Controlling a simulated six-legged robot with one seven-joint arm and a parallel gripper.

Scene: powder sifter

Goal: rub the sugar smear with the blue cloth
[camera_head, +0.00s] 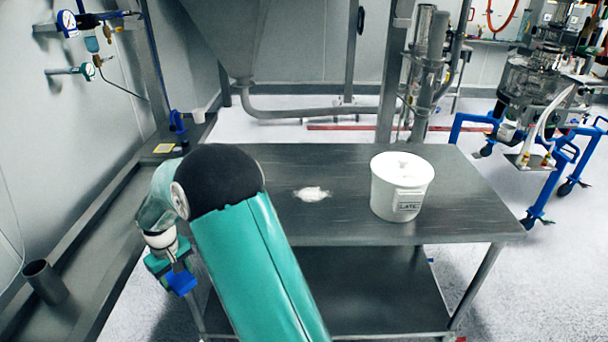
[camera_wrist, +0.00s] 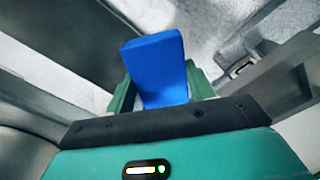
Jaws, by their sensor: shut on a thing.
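The blue cloth (camera_wrist: 155,68) is a folded block held between the two green fingers of my gripper (camera_wrist: 158,95) in the wrist view. In the head view my gripper (camera_head: 178,270) hangs low at the left, beside the left end of the steel table, with the blue cloth (camera_head: 181,281) at its tip. The gripper is shut on the cloth. The white sugar smear (camera_head: 312,194) lies on the tabletop, right of my arm and left of the bucket. The gripper is well apart from the smear.
A white labelled bucket (camera_head: 401,190) stands on the steel table (camera_head: 345,228), right of the smear. A dark bench (camera_head: 112,235) with a short pipe (camera_head: 45,282) runs along the left wall. A large hopper (camera_head: 228,35) is behind the table. A blue-framed cart (camera_head: 535,165) stands far right.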

